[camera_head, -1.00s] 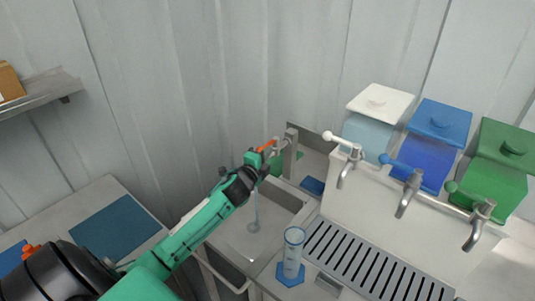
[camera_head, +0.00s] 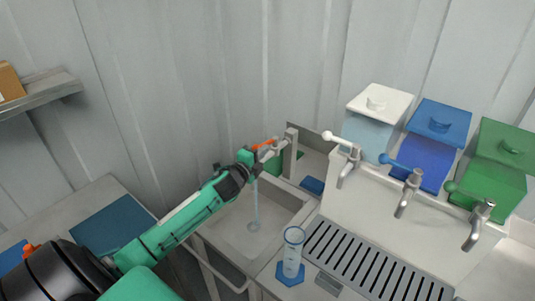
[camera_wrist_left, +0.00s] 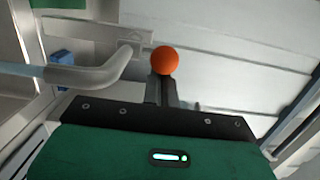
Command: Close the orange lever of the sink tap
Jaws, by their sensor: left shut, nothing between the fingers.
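The sink tap (camera_head: 291,150) stands at the back of the sink. Its orange lever (camera_head: 266,144) points left from the tap. In the left wrist view, the lever's round orange knob (camera_wrist_left: 165,60) is just beyond the fingertips, and the grey spout (camera_wrist_left: 95,75) curves to the left. A stream of water (camera_head: 256,205) runs from the tap into the sink (camera_head: 225,230). My left gripper (camera_head: 256,160) is shut and empty, close beside the lever's outer end. I cannot tell whether it touches the knob; part of the spout is hidden behind it. My right gripper is not in view.
A clear cup (camera_head: 292,250) stands on a blue hexagonal mat right of the sink, near a slotted drain grille (camera_head: 350,255). A dispenser with three taps and white, blue and green containers (camera_head: 495,170) stands at the right. The corrugated wall is close behind the tap.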

